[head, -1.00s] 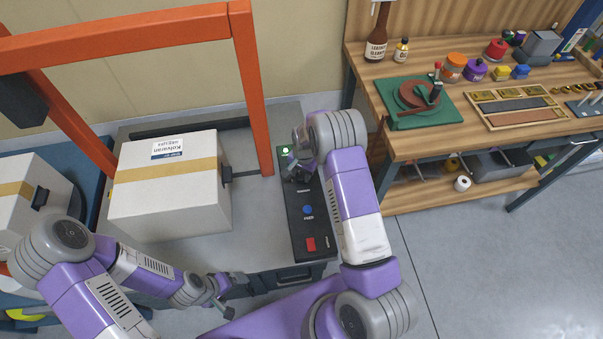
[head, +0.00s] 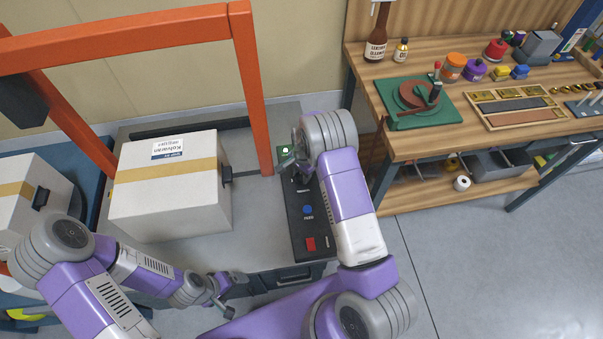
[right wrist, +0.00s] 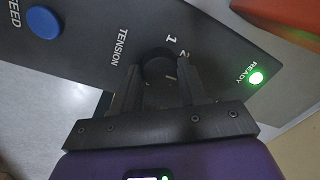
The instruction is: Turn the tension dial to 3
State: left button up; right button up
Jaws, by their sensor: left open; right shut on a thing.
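The tension dial (right wrist: 158,68) is a black round knob on the dark control panel (right wrist: 92,32), beside the word TENSION in the right wrist view. The numeral 1 and part of another numeral show by its rim; the rest of the scale is hidden. My right gripper (right wrist: 158,86) is shut on the dial, one finger on each side. In the head view my right gripper (head: 297,168) covers the dial at the panel's (head: 304,222) upper part. My left gripper (head: 232,284) is open and empty, low in front of the machine table.
The panel carries a blue FEED button (head: 308,209), a red switch (head: 310,244) and a lit green READY lamp (right wrist: 256,78). A taped white box (head: 168,200) lies left, under the orange frame (head: 255,100). A workbench (head: 440,145) stands right.

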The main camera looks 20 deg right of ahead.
jog(key=o, duration=1.1)
jog(key=shift+c, duration=0.2)
jog(key=r, duration=0.2)
jog(key=r+p, duration=0.1)
jog(key=r, duration=0.4)
jog(key=shift+s+d+r+p, duration=0.1)
jog(key=shift+s+r+p, duration=0.2)
jog(key=shift+p, duration=0.1)
